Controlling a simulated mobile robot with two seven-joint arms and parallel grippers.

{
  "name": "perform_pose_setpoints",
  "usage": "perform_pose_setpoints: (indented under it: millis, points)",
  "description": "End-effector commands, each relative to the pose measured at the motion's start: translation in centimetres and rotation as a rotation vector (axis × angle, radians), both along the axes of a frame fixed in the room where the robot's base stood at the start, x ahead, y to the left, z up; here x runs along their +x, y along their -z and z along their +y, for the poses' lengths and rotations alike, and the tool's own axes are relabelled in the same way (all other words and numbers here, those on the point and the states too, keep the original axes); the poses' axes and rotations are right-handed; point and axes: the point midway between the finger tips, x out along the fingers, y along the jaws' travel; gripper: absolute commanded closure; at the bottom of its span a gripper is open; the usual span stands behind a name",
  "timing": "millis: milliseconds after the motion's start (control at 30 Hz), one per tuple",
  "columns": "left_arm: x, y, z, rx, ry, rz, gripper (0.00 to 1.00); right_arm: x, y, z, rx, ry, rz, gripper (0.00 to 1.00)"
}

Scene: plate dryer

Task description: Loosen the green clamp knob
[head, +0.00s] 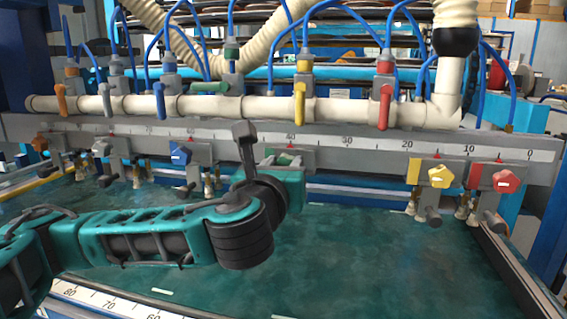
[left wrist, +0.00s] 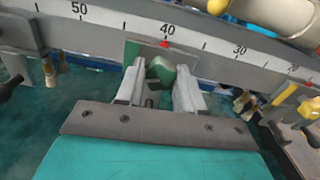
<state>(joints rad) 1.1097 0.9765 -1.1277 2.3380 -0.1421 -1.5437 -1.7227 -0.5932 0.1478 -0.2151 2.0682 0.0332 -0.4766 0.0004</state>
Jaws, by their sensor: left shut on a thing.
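The green clamp knob (left wrist: 160,71) sits on its grey clamp at the scale rail, near the 40 mark. In the left wrist view my left gripper (left wrist: 158,84) has one pale finger on each side of the knob and is shut on it. In the head view the green knob (head: 288,159) shows only in part behind my left gripper (head: 284,170), whose wrist hides the fingertips. My right gripper is in neither view.
Other clamps carry an orange knob (head: 41,143), a blue knob (head: 180,153), a yellow knob (head: 440,177) and a red knob (head: 506,181). A cream pipe (head: 270,108) with coloured valve levers runs above the scale rail (head: 350,142). The green-blue bed (head: 390,260) below is clear.

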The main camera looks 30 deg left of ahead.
Motion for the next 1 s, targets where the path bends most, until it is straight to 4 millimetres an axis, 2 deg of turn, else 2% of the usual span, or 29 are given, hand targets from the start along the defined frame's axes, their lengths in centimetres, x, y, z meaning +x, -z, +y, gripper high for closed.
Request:
perform_pose_setpoints:
  millis: [1000]
  points:
    - [0.0, 0.0, 0.0, -0.939, -0.002, -0.24, 0.93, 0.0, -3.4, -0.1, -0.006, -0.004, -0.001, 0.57]
